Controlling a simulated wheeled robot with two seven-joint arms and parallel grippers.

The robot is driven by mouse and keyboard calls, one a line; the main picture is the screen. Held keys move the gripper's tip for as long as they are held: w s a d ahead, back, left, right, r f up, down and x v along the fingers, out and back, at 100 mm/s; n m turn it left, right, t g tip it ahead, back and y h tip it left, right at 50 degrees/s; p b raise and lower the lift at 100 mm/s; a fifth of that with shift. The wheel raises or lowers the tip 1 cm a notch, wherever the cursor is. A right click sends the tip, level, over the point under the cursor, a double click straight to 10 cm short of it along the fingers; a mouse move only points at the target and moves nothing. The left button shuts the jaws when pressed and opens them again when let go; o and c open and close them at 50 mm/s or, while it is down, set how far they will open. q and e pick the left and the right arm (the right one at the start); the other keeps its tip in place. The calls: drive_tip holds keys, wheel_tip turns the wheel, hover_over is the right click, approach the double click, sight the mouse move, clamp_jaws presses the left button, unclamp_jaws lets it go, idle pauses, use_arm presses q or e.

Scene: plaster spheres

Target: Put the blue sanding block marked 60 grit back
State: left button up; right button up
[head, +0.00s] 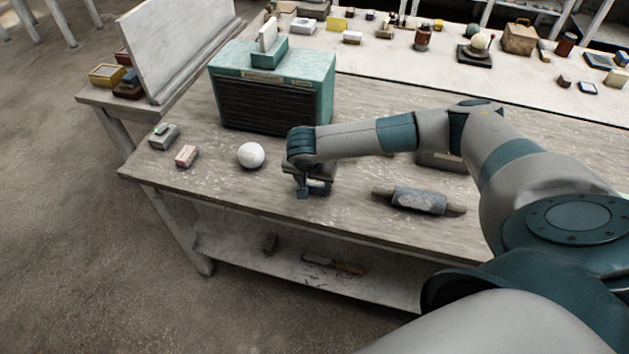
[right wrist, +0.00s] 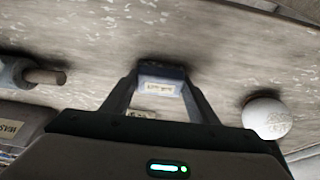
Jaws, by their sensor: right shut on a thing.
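My right gripper (head: 312,190) is over the front part of the wooden workbench (head: 350,225). In the right wrist view, its fingers (right wrist: 160,92) are shut on a dark blue block (right wrist: 162,72) with a pale label, whose lettering is too small to read. In the head view only a small part of the block (head: 319,184) shows, with the wrist covering the rest. I cannot tell whether it touches the bench. My left gripper is not in view.
A white sphere (head: 251,155) lies left of the gripper, and a grey-blue roller (head: 418,200) lies to its right. A teal slatted cabinet (head: 272,85) stands behind. A pink block (head: 187,156) and a grey block (head: 163,136) sit at the bench's left end.

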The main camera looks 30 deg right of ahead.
drive_tip(key=o, duration=1.1)
drive_tip(key=shift+r, duration=0.15)
drive_tip(key=shift+a+r, duration=0.1)
drive_tip(key=shift+b+v, duration=2.35)
drive_tip(key=shift+v, duration=3.5)
